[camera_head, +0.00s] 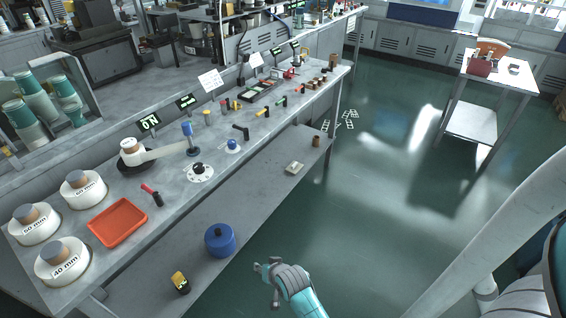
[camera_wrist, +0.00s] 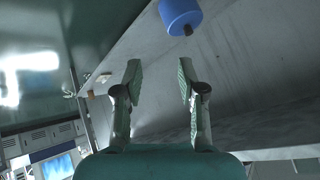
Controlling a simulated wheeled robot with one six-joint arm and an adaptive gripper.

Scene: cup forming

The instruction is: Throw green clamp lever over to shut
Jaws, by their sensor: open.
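My gripper (camera_head: 266,267) is in front of the bench, low in the head view and far from the lever. Its two fingers are apart and empty in the wrist view (camera_wrist: 158,78).
A blue pot (camera_head: 220,241) sits on the lower shelf, left of my gripper. An orange tray (camera_head: 118,222), white spools (camera_head: 83,188) and a red-handled lever (camera_head: 152,194) are on the near bench top. Green floor (camera_head: 385,190) is open to the right, before a side table (camera_head: 497,68).

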